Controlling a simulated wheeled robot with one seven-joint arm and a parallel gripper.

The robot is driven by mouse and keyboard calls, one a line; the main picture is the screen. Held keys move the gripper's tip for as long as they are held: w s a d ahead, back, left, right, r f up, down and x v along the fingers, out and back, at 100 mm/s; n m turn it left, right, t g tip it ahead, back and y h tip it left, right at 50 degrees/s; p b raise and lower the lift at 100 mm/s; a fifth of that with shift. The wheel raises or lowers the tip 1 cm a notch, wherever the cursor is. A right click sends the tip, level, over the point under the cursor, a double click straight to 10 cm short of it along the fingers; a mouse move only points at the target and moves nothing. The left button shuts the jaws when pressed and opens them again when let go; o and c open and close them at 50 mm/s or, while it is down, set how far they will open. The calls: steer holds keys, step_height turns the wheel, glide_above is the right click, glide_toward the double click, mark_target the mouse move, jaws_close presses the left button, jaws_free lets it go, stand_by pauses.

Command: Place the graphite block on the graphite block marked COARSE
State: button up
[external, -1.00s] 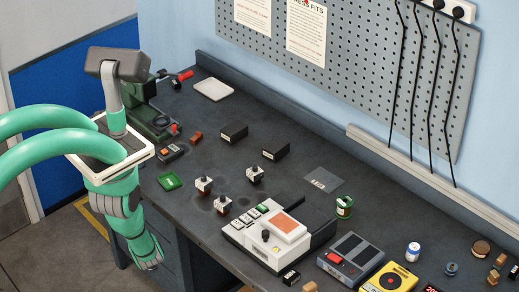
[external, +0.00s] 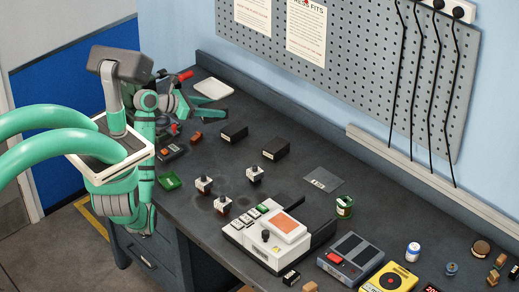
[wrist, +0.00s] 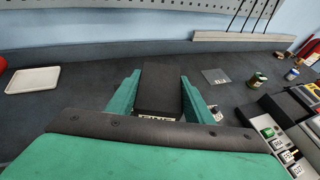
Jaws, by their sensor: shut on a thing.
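My gripper (wrist: 160,79) is shut on a dark graphite block (wrist: 158,95) in the wrist view, with a green finger on each side. In the external view, my gripper (external: 212,113) is over the back left of the bench; the held block cannot be made out there. Two dark blocks lie on the bench to its right and nearer: a left one (external: 234,133) and a right one (external: 276,148). Their end labels are too small to read, so I cannot tell which says COARSE.
A white tray (external: 213,89) lies at the back left. A flat card (external: 324,180), green can (external: 344,206) and white console (external: 270,237) are to the right.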

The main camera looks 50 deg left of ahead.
steer(key=shift+w+d, duration=0.2)
steer(key=shift+d, duration=0.15)
steer(key=shift+w+f+m+h, duration=0.15)
steer(key=shift+w+m+h, duration=0.15)
steer(key=shift+w+h, duration=0.1)
steer(key=w+a+f, duration=0.3)
steer(key=w+f, duration=0.1)
steer(key=w, duration=0.3)
glide_above(234, 127)
steer(key=f, duration=0.4)
steer(key=shift+s+d+f, duration=0.2)
steer(key=shift+s+f, duration=0.15)
steer(key=shift+f, duration=0.05)
steer(key=shift+w+a+f, duration=0.1)
steer(key=shift+w+f, duration=0.15)
steer(key=shift+f, duration=1.65)
steer(key=shift+f, duration=0.2)
steer(key=o, duration=1.4)
